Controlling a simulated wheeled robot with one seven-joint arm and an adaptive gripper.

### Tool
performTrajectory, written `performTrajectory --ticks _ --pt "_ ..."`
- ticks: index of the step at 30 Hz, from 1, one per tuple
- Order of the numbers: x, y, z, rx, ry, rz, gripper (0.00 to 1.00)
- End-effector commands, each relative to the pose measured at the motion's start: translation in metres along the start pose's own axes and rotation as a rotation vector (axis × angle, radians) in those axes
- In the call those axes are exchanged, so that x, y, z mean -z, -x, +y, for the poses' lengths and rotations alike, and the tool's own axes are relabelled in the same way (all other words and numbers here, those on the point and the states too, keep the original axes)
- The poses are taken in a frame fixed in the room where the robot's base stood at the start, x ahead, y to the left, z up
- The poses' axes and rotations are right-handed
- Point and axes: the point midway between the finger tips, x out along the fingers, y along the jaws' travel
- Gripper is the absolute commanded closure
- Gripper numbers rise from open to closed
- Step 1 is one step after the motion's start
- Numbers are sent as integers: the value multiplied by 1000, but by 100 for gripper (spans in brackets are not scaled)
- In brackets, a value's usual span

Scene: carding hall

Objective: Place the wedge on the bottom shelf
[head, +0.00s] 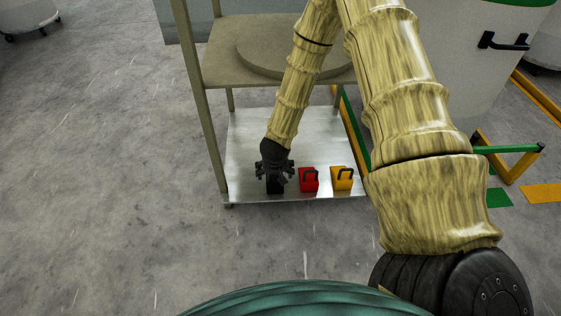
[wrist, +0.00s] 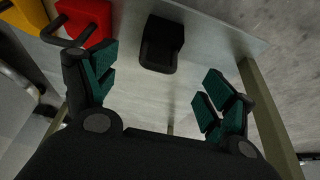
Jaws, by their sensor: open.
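A black block with a sloped or stepped top, which looks like the wedge (wrist: 162,45), stands on the bottom shelf (head: 245,140) near its front edge. In the head view the black wedge (head: 275,187) is partly hidden by my gripper (head: 275,172). My gripper is open over the shelf. In the wrist view my gripper (wrist: 158,80) has its green-padded fingers spread wide, with the wedge ahead between their lines and a gap on both sides. The fingers do not appear to touch it.
A red block (head: 309,180) and a yellow block (head: 342,178), each with a black handle, stand to the right of the wedge. An upper shelf (head: 222,65) with a round slab overhangs the back. A leg (head: 200,100) stands at the left. Floor in front is clear.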

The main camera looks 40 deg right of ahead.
Motion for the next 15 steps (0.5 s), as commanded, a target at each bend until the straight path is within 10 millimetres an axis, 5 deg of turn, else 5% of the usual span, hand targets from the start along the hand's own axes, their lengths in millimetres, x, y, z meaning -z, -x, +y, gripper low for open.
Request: performTrajectory --ticks 5,15 --pt "-64 -5 -1 -10 103 -42 16" --pt "-262 16 14 40 378 -224 16"
